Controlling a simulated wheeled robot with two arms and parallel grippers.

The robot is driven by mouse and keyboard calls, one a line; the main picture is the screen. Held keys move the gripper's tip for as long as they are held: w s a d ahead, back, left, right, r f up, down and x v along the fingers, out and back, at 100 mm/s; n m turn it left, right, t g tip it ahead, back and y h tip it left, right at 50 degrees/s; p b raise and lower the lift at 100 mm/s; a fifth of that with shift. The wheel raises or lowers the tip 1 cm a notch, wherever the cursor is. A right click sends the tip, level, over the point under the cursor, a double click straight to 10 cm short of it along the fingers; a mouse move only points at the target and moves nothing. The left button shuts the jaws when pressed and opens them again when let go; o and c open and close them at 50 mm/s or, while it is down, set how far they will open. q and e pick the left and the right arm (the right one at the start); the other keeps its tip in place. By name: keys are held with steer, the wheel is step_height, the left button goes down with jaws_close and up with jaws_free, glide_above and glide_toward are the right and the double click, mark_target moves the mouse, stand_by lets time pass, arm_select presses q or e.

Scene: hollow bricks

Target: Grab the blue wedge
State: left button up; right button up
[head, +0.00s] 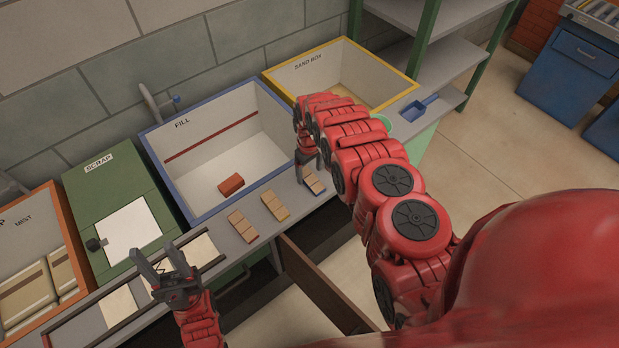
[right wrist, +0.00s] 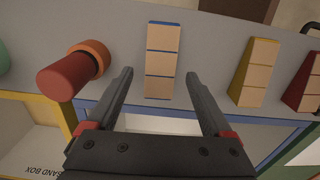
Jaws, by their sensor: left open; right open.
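The blue wedge (head: 315,184) lies on the grey ledge in front of the FILL box, its tan segmented face upward. In the right wrist view the blue wedge (right wrist: 161,62) shows blue edges and appears between the fingertips of my right gripper (right wrist: 158,74). That gripper is open and empty. In the head view my right gripper (head: 308,165) hangs over the ledge by the wedge and partly hides it; I cannot tell the exact height gap. My left gripper (head: 165,268) is open and empty at the lower left, near the framed panel.
A yellow wedge (right wrist: 254,75) and a red wedge (right wrist: 304,84) lie to one side. The FILL box (head: 182,207) holds a red brick (head: 231,184). A blue scoop (head: 415,109) lies farther right.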

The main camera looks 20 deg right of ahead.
mark_target(311, 181)
steer(key=shift+f, duration=1.35)
jaws_close()
